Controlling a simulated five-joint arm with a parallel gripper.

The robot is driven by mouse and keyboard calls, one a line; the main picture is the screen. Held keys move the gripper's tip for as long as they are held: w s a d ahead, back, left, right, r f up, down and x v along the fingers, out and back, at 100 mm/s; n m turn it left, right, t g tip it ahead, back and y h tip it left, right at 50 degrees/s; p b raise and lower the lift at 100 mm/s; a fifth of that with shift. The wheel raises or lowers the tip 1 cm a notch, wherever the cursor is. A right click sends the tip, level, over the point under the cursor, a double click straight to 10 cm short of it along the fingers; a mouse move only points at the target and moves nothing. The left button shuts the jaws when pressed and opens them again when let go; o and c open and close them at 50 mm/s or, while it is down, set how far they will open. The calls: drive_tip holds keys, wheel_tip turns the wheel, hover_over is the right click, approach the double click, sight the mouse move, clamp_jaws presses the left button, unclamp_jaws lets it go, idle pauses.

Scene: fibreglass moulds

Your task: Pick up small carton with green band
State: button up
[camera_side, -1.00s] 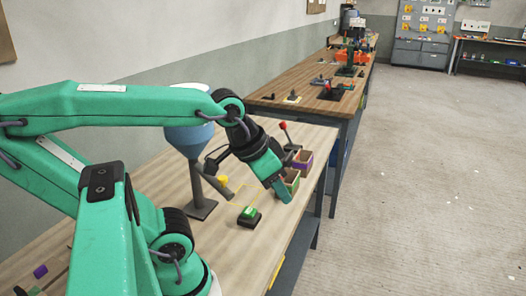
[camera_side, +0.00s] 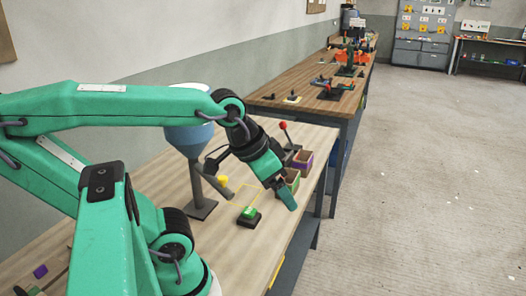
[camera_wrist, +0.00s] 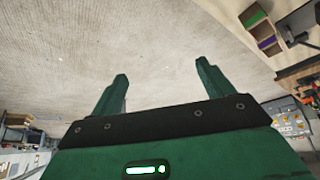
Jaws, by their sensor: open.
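My gripper (camera_side: 288,198) is near the right edge of the near bench in the side view. In the wrist view my gripper (camera_wrist: 161,70) is open, with nothing between its fingers and only floor beyond them. A small open-topped box with green on it (camera_side: 292,178) stands just behind my gripper, partly hidden by it. A green-marked box also shows at the upper right of the wrist view (camera_wrist: 255,18), outside the fingers. I cannot tell for sure whether it is the carton with the green band; no other carton shows clearly.
A purple box (camera_side: 304,160) stands beside the green one. A blue funnel on a stand (camera_side: 188,140) and a red-knobbed lever (camera_side: 284,126) rise nearby. A yellow outline marks the bench; floor lies right.

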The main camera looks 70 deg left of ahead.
drive_tip(key=shift+w, duration=0.1)
drive_tip(key=w+a+f+n+g, duration=0.1)
drive_tip(key=w+a+n+g, duration=0.3)
drive_tip(key=w+a, duration=0.95)
drive_tip(key=shift+w+a+f+n+g, duration=0.25)
drive_tip(key=shift+w+a+f+n, duration=0.65)
drive_tip(key=shift+a+f, duration=1.95)
drive_tip(key=shift+w+a+f+n+g, duration=0.3)
drive_tip(key=shift+w+a+f+n, duration=0.6)
drive_tip(key=shift+a+f, duration=1.95)
drive_tip(key=shift+w+a+f+n+g, duration=0.25)
drive_tip(key=shift+w+a+f+n, duration=0.65)
drive_tip(key=shift+a+f, duration=1.95)
drive_tip(key=shift+w+a+r, duration=0.15)
drive_tip(key=shift+a, duration=0.05)
